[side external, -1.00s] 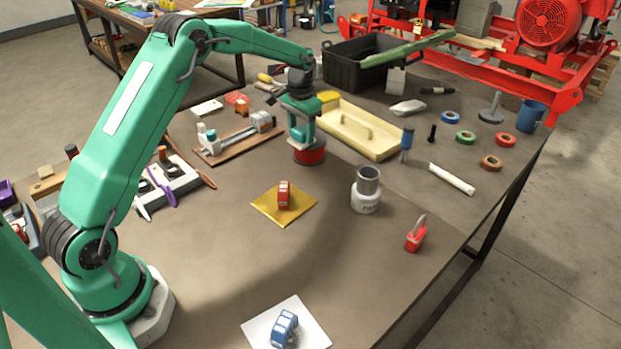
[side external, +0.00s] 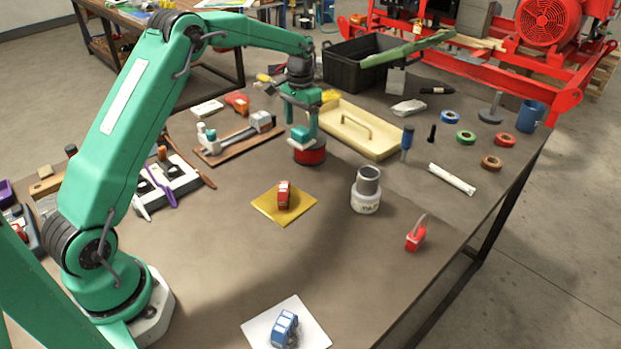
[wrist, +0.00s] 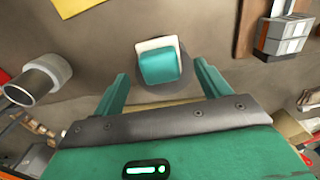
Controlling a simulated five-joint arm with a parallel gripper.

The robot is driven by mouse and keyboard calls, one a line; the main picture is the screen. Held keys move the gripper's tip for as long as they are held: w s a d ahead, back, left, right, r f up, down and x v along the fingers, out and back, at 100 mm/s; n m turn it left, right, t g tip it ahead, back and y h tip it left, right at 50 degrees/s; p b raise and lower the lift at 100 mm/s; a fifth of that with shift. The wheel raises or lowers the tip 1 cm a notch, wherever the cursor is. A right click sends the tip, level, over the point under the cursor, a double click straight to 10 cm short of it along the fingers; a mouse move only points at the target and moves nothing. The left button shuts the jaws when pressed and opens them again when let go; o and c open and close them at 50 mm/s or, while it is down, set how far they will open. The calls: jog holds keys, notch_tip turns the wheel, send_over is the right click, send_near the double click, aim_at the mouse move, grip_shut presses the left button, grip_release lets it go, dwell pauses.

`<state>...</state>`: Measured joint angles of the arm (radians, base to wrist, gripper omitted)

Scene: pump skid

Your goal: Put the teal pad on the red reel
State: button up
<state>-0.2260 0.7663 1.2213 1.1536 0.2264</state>
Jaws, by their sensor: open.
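The teal pad (side external: 300,133), teal on top with a white layer under it, lies on the red reel (side external: 311,156). In the wrist view the pad (wrist: 160,68) sits on the reel's dark round top (wrist: 184,86), a little off its middle and partly over one edge. My gripper (side external: 301,118) is just above the pad, apart from it as far as I can tell. In the wrist view the gripper's two fingers (wrist: 163,78) are spread on either side of the pad, with space between them and it.
A cream tray (side external: 345,130) stands close behind the reel to the right. A wooden board with a clamp-like tool (side external: 235,140) is to the left. A grey-and-white pot (side external: 366,190) and a yellow mat (side external: 265,205) bearing a red object are in front. The tabletop between is clear.

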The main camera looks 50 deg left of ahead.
aim_at(301, 131)
notch_tip(301, 131, up, 9)
dwell(0.4)
jog(key=shift+r, duration=0.15)
dwell(0.4)
jog(key=s+d+r+t, duration=0.1)
jog(key=s+d+r, duration=0.35)
jog(key=s, duration=0.35)
jog(key=s+d+r+t, duration=0.2)
jog(key=s+d+r, duration=0.2)
jog(key=s+r, duration=0.3)
jog(key=s+d+f+t, duration=0.1)
jog(key=s+d+f, duration=0.1)
jog(key=s, duration=0.7)
jog(key=s+d+f+t, duration=0.1)
jog(key=s+f, duration=0.3)
jog(key=s, duration=0.6)
jog(key=shift+d+t, duration=0.3)
jog(key=shift+d, duration=0.45)
